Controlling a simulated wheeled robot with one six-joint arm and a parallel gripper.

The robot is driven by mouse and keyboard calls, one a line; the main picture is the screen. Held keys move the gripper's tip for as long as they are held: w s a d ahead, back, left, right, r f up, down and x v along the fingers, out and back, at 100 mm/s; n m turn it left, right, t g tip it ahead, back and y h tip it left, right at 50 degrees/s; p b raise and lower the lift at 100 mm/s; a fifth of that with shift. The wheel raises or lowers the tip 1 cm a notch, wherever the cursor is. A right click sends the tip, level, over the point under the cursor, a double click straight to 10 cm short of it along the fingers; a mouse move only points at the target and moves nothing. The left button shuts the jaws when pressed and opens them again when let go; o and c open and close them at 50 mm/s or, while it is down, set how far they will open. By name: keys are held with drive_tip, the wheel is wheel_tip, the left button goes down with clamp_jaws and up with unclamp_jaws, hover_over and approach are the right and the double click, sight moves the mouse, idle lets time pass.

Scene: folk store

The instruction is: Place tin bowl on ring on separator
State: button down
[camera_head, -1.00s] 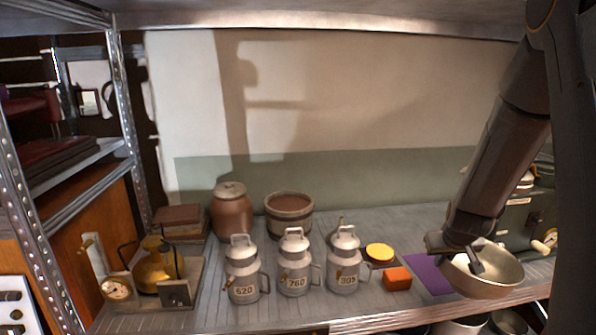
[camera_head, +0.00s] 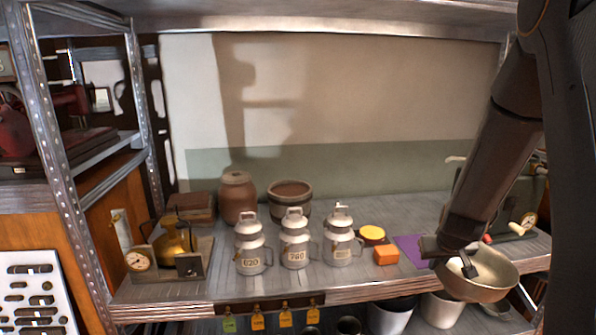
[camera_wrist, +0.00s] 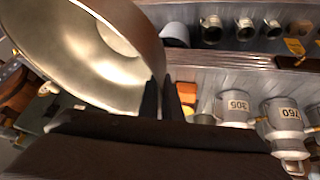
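The tin bowl (camera_head: 496,285) is a wide metal bowl with a pale, shiny inside. My gripper (camera_head: 466,264) is shut on its rim at the left side and holds it raised near the shelf's front edge at the right. The bowl, tilted in the picture, fills the upper left of the wrist view (camera_wrist: 75,50), with the dark fingers (camera_wrist: 163,100) at its wall. A dark green machine with a dial and a pale knob (camera_head: 522,221), perhaps the separator, stands behind the bowl, partly hidden by my arm. I cannot make out the ring.
Several numbered milk cans (camera_head: 296,245), an orange block (camera_head: 386,255), a yellow-topped object (camera_head: 372,233) and a purple mat (camera_head: 411,249) are on the grey shelf (camera_head: 340,285). A brass kettle (camera_head: 176,241) is at left. Pots and buckets (camera_head: 390,316) stand below. A metal post (camera_head: 145,120) rises left.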

drive_tip(key=s+a+f, duration=0.5)
drive_tip(key=a+f, duration=0.1)
drive_tip(key=a, duration=0.3)
drive_tip(key=s+a+f, duration=0.5)
drive_tip(key=a+f, duration=0.1)
drive_tip(key=a, duration=0.4)
drive_tip(key=shift+s+f, duration=0.35)
drive_tip(key=shift+f, duration=0.05)
